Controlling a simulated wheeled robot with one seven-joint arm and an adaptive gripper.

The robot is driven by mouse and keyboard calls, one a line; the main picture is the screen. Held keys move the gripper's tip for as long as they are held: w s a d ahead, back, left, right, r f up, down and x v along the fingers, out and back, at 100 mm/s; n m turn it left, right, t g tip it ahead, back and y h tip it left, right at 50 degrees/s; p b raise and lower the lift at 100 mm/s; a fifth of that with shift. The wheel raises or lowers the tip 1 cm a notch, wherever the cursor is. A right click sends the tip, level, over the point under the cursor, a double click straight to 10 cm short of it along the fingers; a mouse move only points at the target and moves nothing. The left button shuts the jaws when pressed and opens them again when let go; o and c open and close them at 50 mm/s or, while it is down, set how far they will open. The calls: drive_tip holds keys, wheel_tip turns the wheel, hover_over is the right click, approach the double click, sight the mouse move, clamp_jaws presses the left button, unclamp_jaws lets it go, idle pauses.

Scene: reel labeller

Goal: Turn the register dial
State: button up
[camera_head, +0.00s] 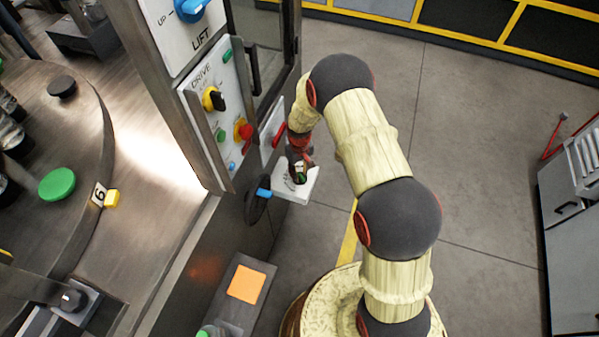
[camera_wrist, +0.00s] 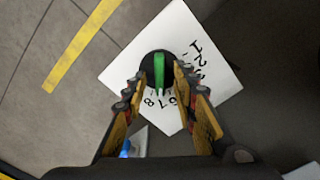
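The register dial (camera_wrist: 157,57) is a round black knob with a green bar across it, on a white plate (camera_wrist: 222,50) with black digits. In the wrist view the bar's near end lies by the 7 and 8; I cannot tell which end is the pointer. In the head view the plate (camera_head: 305,191) sticks out from the machine's side, and the dial is partly hidden. My gripper (camera_wrist: 164,84) is open. Its two fingers stand either side of the near part of the green bar, with gaps; contact is not clear. It also shows in the head view (camera_head: 299,165), above the plate.
The machine's panels beside my arm carry a yellow-black DRIVE knob (camera_head: 213,99), a red button (camera_head: 245,131) and a blue LIFT knob (camera_head: 193,9). A dark wheel with a blue handle (camera_head: 263,192) sits just left of the plate. Open floor (camera_head: 480,150) lies to the right.

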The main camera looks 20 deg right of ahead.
sight(299, 174)
wheel_tip(299, 174, up, 12)
idle(0.5)
idle(0.3)
drive_tip(key=s+r+m+t, duration=0.1)
drive_tip(key=s+r+t, duration=0.1)
drive_tip(key=s+r, duration=1.3)
drive_tip(key=s+r+m+t, duration=0.1)
drive_tip(key=s+r+t, duration=0.2)
drive_tip(key=s+r, duration=1.2)
wheel_tip(299, 174, up, 5)
drive_tip(key=shift+s+d+r+m+t, duration=0.1)
drive_tip(key=shift+s+d+m+t, duration=0.05)
drive_tip(key=shift+m+t, duration=0.2)
